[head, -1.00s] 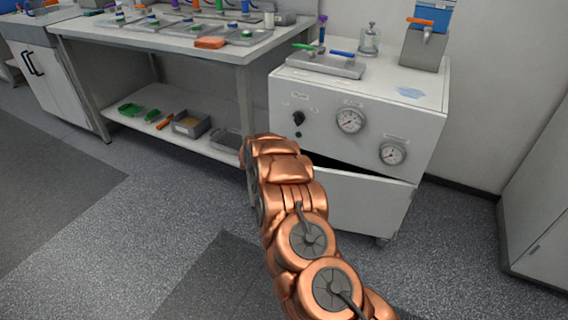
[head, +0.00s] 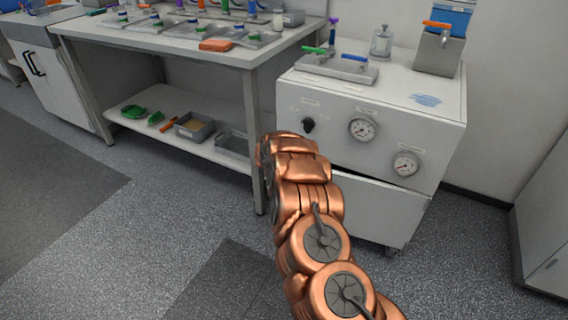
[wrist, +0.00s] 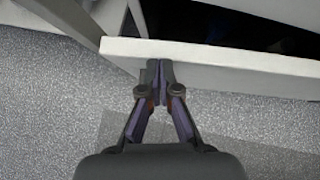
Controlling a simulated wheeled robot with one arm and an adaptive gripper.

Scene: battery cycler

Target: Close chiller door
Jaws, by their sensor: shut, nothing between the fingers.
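The chiller (head: 340,115) is a white cabinet with two gauges and a black knob on its upper front. Its lower door (head: 380,208) stands slightly open, with a dark gap along its top edge. In the wrist view the door's top edge (wrist: 225,55) runs across the picture, with the dark inside of the chiller behind it. My gripper (wrist: 158,68) is shut and empty, its fingertips at the door's outer face near its left part. I cannot tell for sure whether they touch it. In the head view my copper arm hides the gripper and the door's left part.
A workbench (head: 150,45) with trays and tools stands left of the chiller, its leg close to my arm. Its lower shelf holds a grey bin (head: 193,125). A white cabinet (head: 545,230) stands at the right. The grey floor in front is clear.

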